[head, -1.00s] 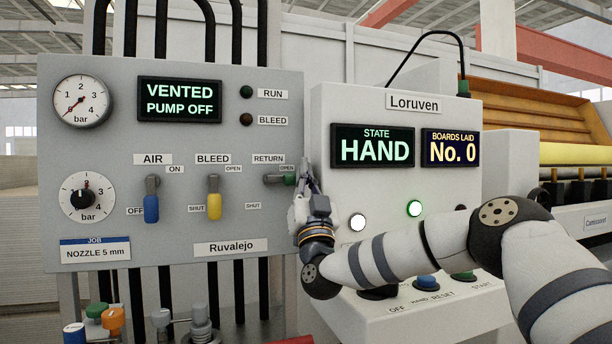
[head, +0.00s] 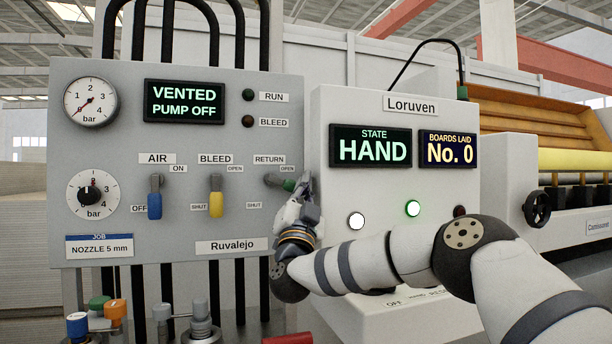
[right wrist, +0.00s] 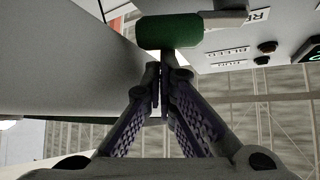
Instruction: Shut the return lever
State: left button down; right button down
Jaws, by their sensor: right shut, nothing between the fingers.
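The return lever (head: 281,183) is on the grey Ruvalejo panel (head: 225,130), under the RETURN label. Its green handle lies nearly level and points right, by the OPEN mark; the SHUT mark is lower left. My right gripper (head: 304,184) is shut and empty, with its fingertips at the right end of the green handle. In the right wrist view the closed fingertips (right wrist: 165,72) are just below the green handle (right wrist: 168,31); I cannot tell whether they touch it. My left gripper is not in view.
Left of the return lever are the yellow bleed lever (head: 216,203) and the blue air lever (head: 155,205). The white Loruven cabinet (head: 400,110) stands close on the right, reading HAND. Valves with coloured caps (head: 115,309) stand below the panel.

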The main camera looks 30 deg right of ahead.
jog(key=w+a+f+m+g+y, duration=0.1)
jog(key=a+f+m+g, duration=0.3)
jog(key=m+g, duration=0.7)
jog(key=shift+a+f+m, duration=0.15)
jog(key=shift+f+m, duration=0.15)
jog(key=shift+m, duration=1.6)
jog(key=shift+a, duration=0.1)
jog(key=v, duration=1.2)
jog(key=shift+r, duration=0.15)
jog(key=shift+w, duration=0.15)
